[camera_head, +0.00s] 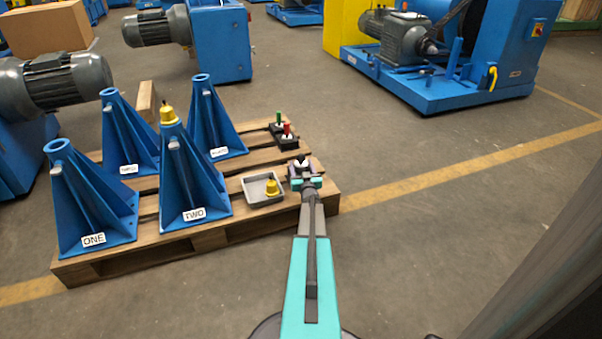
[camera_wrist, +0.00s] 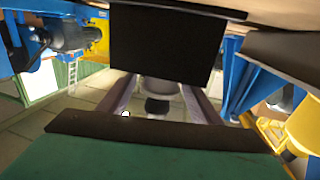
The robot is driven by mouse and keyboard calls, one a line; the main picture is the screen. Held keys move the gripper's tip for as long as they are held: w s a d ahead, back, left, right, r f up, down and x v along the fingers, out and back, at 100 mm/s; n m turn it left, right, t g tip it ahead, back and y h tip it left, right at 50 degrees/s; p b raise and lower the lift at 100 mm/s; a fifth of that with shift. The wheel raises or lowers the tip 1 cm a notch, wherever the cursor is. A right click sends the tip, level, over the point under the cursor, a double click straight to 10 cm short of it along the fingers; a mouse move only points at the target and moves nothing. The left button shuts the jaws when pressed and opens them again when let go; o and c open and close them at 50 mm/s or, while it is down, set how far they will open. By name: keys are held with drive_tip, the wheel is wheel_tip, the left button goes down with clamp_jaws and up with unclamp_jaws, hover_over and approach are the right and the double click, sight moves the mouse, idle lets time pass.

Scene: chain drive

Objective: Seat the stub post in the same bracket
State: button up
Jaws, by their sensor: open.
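Several blue cone brackets stand on a wooden pallet, with bracket ONE (camera_head: 90,200) and bracket TWO (camera_head: 193,185) in front. A yellow cap (camera_head: 168,115) sits on top of bracket TWO. My open gripper (camera_head: 303,173) is at the pallet's right end, around a short pale post with a dark knob. In the wrist view this post (camera_wrist: 159,88) shows between my spread fingers (camera_wrist: 158,105), below a black block (camera_wrist: 166,45). A red-topped post (camera_head: 287,130) and a green-topped post (camera_head: 279,118) stand in black holders behind. I cannot tell which one is the stub post.
The pallet (camera_head: 240,229) ends just right of my gripper. A blue motor machine (camera_head: 440,90) stands farther back. The floor (camera_head: 430,230) at right is clear.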

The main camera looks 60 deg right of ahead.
drive_tip(key=shift+w+d, duration=0.15)
drive_tip(key=shift+d, duration=0.05)
drive_tip(key=shift+c, duration=0.5)
clamp_jaws()
drive_tip(key=shift+r, duration=0.15)
